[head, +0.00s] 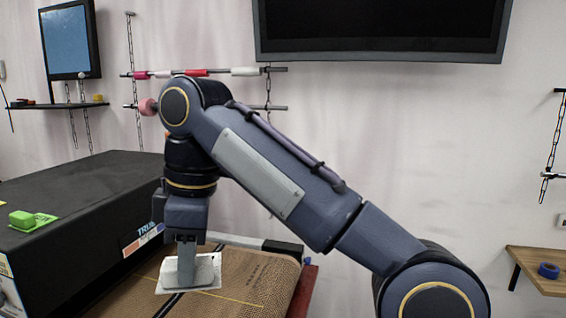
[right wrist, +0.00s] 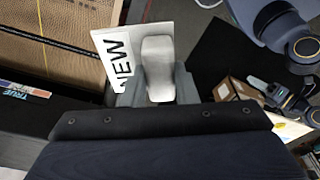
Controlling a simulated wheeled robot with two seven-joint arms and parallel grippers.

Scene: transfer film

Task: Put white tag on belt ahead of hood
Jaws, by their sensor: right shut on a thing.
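The white tag (head: 208,289) is a flat plate with a pale grip block on top. My right gripper (head: 186,262) points down and is shut on that block. In the right wrist view the tag (right wrist: 112,45) shows the black letters NEW, and the block (right wrist: 158,62) sits between the fingers. The belt (head: 250,280) is brown and woven, with a yellow line and a dark stripe. In the head view the tag appears over the belt, in front of the hood's open end; I cannot tell whether it touches. The black hood (head: 90,190) stands left of it. My left gripper does not show clearly.
A green block on a green tag (head: 28,219) lies on top of the hood. A red-edged frame (head: 302,292) borders the belt's right side. A wooden shelf (head: 535,268) with a blue roll is at the far right. A dark screen (head: 380,25) hangs on the wall.

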